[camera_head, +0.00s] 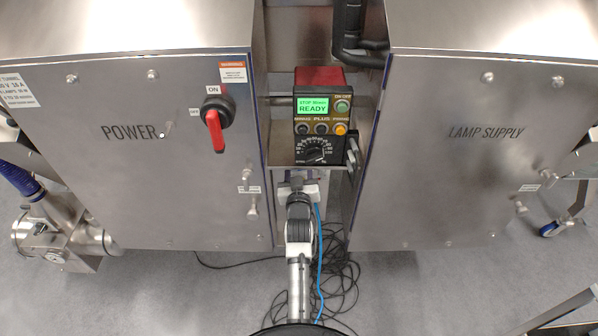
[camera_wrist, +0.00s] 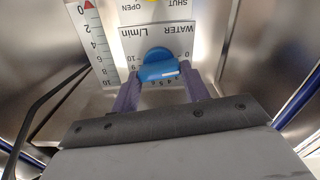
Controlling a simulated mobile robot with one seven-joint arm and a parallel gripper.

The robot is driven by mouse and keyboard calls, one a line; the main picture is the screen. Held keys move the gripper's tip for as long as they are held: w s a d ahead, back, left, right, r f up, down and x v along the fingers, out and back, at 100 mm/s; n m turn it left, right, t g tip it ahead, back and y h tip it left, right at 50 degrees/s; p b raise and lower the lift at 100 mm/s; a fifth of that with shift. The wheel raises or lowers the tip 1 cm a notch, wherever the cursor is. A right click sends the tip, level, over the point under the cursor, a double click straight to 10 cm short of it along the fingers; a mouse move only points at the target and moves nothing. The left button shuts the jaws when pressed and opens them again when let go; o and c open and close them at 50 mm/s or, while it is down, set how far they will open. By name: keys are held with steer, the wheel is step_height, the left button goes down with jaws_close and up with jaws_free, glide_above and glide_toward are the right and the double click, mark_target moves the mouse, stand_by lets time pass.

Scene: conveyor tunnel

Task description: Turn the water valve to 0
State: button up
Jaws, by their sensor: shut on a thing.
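The water valve (camera_wrist: 158,68) is a blue knob on a white dial plate (camera_wrist: 180,40) labelled "WATER L/min", whose lettering appears upside down in the wrist view. My gripper (camera_wrist: 158,84) has its purple fingers on either side of the knob, shut on it. A small pale mark shows on the knob's lower right. Part of the dial's numbering is hidden by the knob and fingers, so the exact setting cannot be read. In the head view my gripper (camera_head: 298,188) is low between the two cabinets, and the valve is hidden there.
A gauge strip (camera_wrist: 95,45) with a red marker stands beside the dial. A yellow part (camera_wrist: 152,1) shows near "SHUT" and "OPEN". The power cabinet (camera_head: 130,190) and lamp supply cabinet (camera_head: 470,190) flank my arm closely. A control box (camera_head: 320,118) sits above; loose cables (camera_head: 340,285) lie below.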

steer(key=shift+r, duration=0.15)
stand_by(0.4)
steer(key=o, duration=0.7)
steer(key=shift+w, duration=0.1)
steer(key=shift+s+f, duration=0.2)
